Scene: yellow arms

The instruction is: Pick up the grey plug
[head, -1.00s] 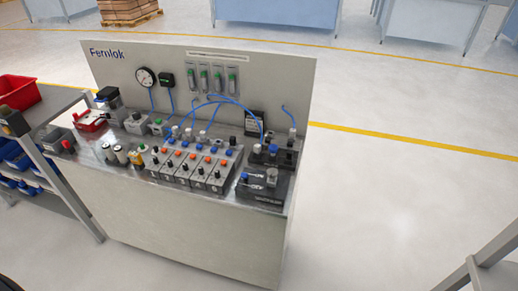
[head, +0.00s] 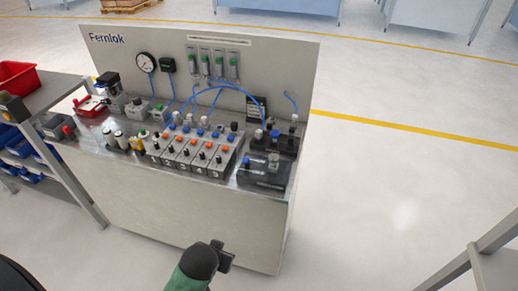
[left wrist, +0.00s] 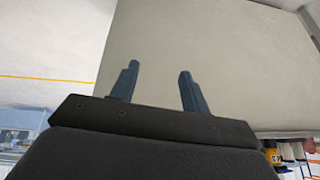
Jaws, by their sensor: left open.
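Several small pale or grey plug-like fittings stand on the bench top, among them a grey round one (head: 273,158) on the black block at the right end. They are too small for me to tell which is the grey plug. My left gripper (head: 222,252) shows at the bottom of the head view, in front of the bench's front panel and apart from it. In the left wrist view, its two fingers (left wrist: 158,70) are spread with nothing between them. My right gripper is not in view.
The bench (head: 180,210) carries a valve row (head: 195,155) with orange buttons, blue hoses (head: 215,90), a pressure gauge (head: 145,62) and an upright back panel. A shelf rack with a red bin (head: 16,76) stands at the left.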

